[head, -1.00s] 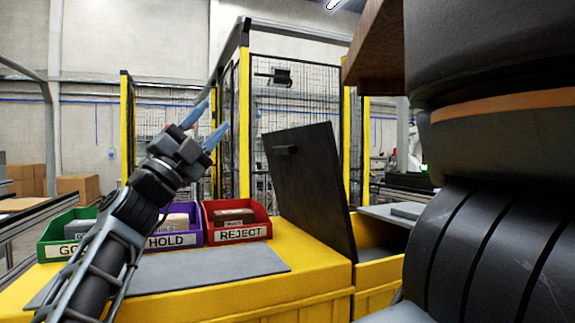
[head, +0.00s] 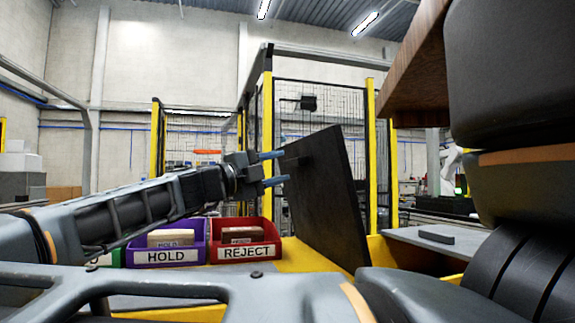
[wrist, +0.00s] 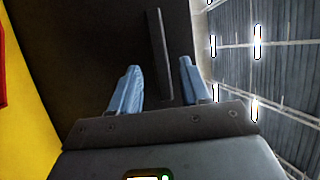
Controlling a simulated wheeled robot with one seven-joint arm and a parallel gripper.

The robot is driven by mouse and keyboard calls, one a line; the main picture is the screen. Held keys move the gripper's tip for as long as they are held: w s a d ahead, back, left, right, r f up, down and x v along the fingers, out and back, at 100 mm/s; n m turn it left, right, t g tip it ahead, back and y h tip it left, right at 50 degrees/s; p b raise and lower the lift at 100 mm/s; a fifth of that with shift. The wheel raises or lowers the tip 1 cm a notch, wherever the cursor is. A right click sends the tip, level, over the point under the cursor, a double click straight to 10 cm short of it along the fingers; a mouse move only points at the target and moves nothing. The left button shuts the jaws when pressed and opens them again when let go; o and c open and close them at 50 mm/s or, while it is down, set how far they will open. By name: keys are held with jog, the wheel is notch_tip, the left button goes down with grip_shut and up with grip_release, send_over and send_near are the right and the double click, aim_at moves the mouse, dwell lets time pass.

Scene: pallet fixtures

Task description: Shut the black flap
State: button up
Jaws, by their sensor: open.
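The black flap (head: 328,200) stands open and tilted in the head view, hinged at its lower edge by the yellow housing. It fills much of the wrist view as a dark panel (wrist: 90,45). Its handle, a dark bar (wrist: 158,50), runs between the two blue fingers in the wrist view. My gripper (head: 284,168) is at the left face of the flap, near its upper part. Its fingers (wrist: 158,68) are apart, one on each side of the bar. I cannot tell whether they touch it. The handle is hard to make out in the head view.
A purple HOLD bin (head: 166,255) and a red REJECT bin (head: 246,252) stand on the yellow surface (head: 305,258) left of the flap, below my arm. A grey surface (head: 420,240) lies to the right. A mesh fence stands behind.

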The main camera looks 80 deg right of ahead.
aim_at(291, 164)
jog(key=shift+x, duration=1.65)
grip_shut()
